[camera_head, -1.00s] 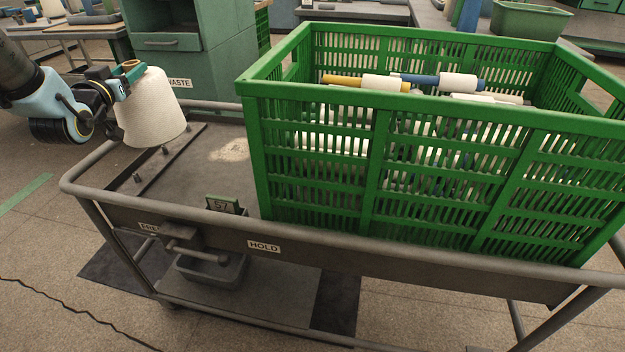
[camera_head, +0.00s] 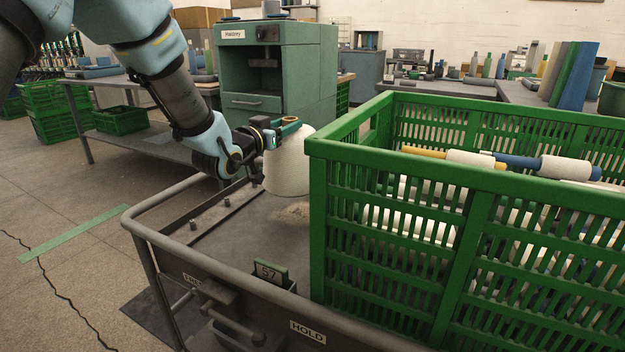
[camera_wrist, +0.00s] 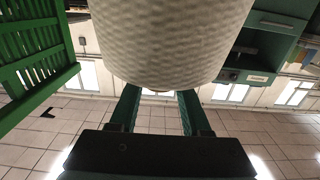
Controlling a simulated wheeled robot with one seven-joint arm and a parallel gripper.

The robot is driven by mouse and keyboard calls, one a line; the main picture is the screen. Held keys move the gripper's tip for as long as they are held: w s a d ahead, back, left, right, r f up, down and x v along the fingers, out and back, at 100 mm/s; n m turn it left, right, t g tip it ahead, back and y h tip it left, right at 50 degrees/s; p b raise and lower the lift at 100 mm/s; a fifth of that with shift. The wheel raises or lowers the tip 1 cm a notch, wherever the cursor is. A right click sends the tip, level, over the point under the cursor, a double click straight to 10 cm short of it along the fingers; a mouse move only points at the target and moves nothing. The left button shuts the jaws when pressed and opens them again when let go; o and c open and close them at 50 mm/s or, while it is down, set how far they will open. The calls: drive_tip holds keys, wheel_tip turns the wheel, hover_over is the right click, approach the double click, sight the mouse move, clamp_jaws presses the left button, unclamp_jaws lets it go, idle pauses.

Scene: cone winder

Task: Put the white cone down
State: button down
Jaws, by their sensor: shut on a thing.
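The white cone (camera_head: 287,168) is a wound yarn package with a brown-green tip, held upright at the left part of the grey cart (camera_head: 215,229). My gripper (camera_head: 283,128) is shut on the cone's narrow top. In the wrist view the cone's white side (camera_wrist: 175,40) fills the upper middle, with the two green fingers (camera_wrist: 158,108) reaching to it. The cone's base is low over the cart, close to the pegs; I cannot tell whether it touches the cart's surface.
A green slatted crate (camera_head: 320,215) with several bobbins stands on the cart just right of the cone. Small pegs (camera_head: 193,224) line the cart's left side. A green cabinet (camera_head: 254,102) is behind.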

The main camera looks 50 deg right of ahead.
sight(287, 157)
drive_tip(key=shift+f+b, duration=0.45)
drive_tip(key=shift+f, duration=3.75)
drive_tip(key=shift+c, duration=1.8)
unclamp_jaws()
drive_tip(key=shift+f, duration=0.15)
drive_tip(key=shift+a+r, duration=0.1)
drive_tip(key=shift+r, duration=0.1)
drive_tip(key=v, duration=1.2)
drive_tip(key=shift+f, duration=0.1)
